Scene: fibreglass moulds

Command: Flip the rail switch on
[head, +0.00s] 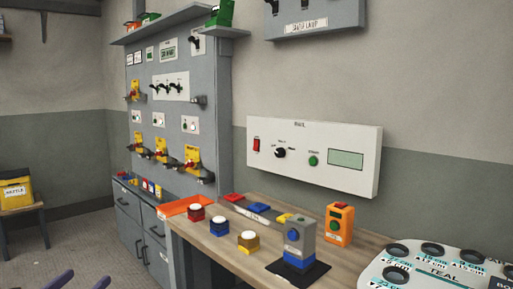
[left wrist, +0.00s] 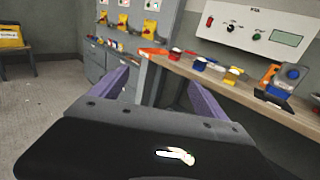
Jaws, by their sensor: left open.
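The white rail panel (head: 300,178) hangs on the wall above the bench. At its left end is a red rocker switch (head: 256,145); whether it is on or off is too small to tell. To its right are a black knob (head: 280,153), a green button (head: 313,160) and a greenish display (head: 346,159). The panel (left wrist: 245,38) and red switch (left wrist: 210,21) also show in the left wrist view. My left gripper (head: 80,279) shows only its purple fingertips at the bottom left. It is open and empty (left wrist: 161,76), well away from the panel. My right gripper is not in view.
A wooden bench (head: 225,247) stands below the panel. It bears button boxes, a grey unit (head: 300,238), an orange box (head: 339,224) and an orange tray (head: 180,208). A grey cabinet with yellow-tagged switches (head: 175,105) stands left. Open floor (head: 80,245) lies at the left.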

